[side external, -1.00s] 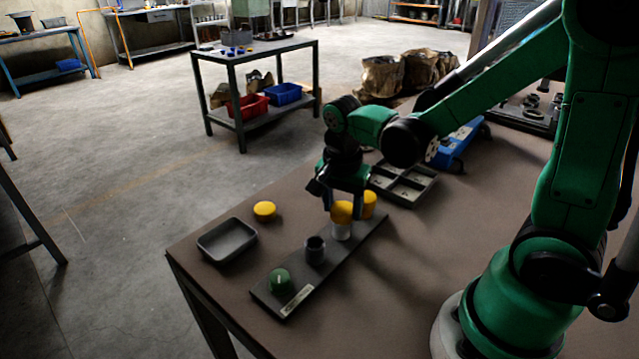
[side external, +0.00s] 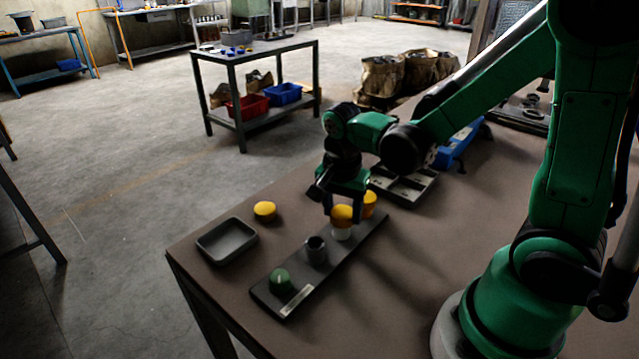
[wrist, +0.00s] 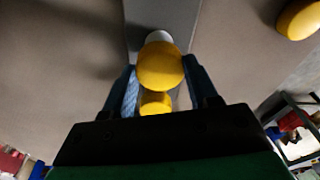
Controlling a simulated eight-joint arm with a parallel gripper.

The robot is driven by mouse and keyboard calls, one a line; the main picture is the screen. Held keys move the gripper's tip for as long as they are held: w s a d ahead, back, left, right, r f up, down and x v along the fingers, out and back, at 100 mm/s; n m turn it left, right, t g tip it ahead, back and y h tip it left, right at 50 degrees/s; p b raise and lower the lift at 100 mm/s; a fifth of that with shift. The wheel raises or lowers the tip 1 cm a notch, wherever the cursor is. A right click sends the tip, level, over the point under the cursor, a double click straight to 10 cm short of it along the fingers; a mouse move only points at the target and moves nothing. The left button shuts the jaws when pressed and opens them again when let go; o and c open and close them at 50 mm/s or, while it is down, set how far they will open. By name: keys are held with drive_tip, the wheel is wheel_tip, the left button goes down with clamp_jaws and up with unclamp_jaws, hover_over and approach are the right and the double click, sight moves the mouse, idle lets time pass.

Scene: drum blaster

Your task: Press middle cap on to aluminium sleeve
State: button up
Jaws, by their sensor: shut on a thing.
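My gripper (side external: 343,212) points down over the dark rack strip and is shut on a yellow cap (side external: 341,216). The cap sits at the top of the pale aluminium sleeve (side external: 341,234), which stands upright on the strip (side external: 333,268). In the wrist view, the held cap (wrist: 160,66) lies between the fingers, with the sleeve's pale end (wrist: 158,37) showing past it. Whether the cap is fully seated cannot be told. A second yellow cap (side external: 369,203) stands just behind, at the strip's far end.
A loose yellow cap (side external: 265,210) and an empty grey tray (side external: 227,240) lie to the left. A divided tray (side external: 405,187) is behind the gripper.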

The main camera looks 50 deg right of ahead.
drive_tip(key=shift+f, duration=0.3)
idle(0.4)
drive_tip(key=o, duration=1.3)
drive_tip(key=c, duration=0.3)
drive_tip(key=shift+r, duration=2.55)
